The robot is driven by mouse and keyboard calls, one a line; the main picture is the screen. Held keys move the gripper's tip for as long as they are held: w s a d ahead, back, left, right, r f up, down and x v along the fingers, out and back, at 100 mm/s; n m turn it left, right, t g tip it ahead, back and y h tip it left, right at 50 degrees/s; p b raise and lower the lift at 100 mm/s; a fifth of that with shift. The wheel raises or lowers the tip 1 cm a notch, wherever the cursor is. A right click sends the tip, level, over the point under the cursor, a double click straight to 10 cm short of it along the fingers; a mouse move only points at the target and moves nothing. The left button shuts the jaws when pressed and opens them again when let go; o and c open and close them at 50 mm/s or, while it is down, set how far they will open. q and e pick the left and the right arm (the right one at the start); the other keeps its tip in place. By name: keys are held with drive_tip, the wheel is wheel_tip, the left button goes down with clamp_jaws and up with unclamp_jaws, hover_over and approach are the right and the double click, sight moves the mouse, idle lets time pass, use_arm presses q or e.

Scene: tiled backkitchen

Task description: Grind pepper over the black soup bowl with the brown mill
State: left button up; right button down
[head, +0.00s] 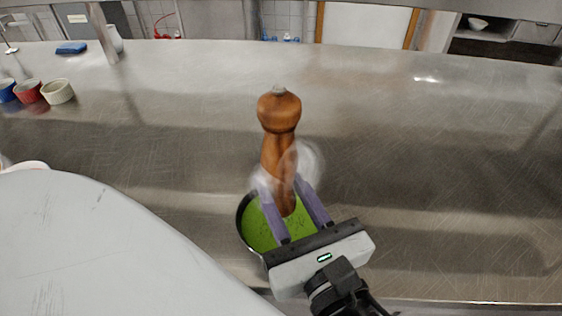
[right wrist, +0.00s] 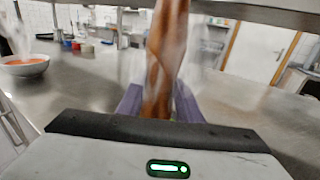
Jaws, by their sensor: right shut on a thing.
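The brown wooden pepper mill (head: 279,130) stands roughly upright, held over the black bowl (head: 240,222), which contains green soup with dark specks. My right gripper (head: 284,190) is shut on the lower body of the mill, its purple fingers on either side. In the right wrist view the mill (right wrist: 165,60) rises between the fingers (right wrist: 158,98). Pale steam or haze blurs around the mill. The mill and gripper hide part of the bowl. A large pale part of my own body covers the lower left of the head view; my left gripper does not show.
Small blue, red and cream cups (head: 58,91) stand at the left of the steel counter (head: 420,150). A blue sponge-like item (head: 71,48) lies further back. A white bowl with orange contents (right wrist: 24,66) shows at left in the right wrist view. The counter's right side is clear.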

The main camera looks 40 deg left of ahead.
sight(285, 172)
drive_tip(key=shift+r, duration=0.1)
idle(0.3)
drive_tip(key=shift+r, duration=2.5)
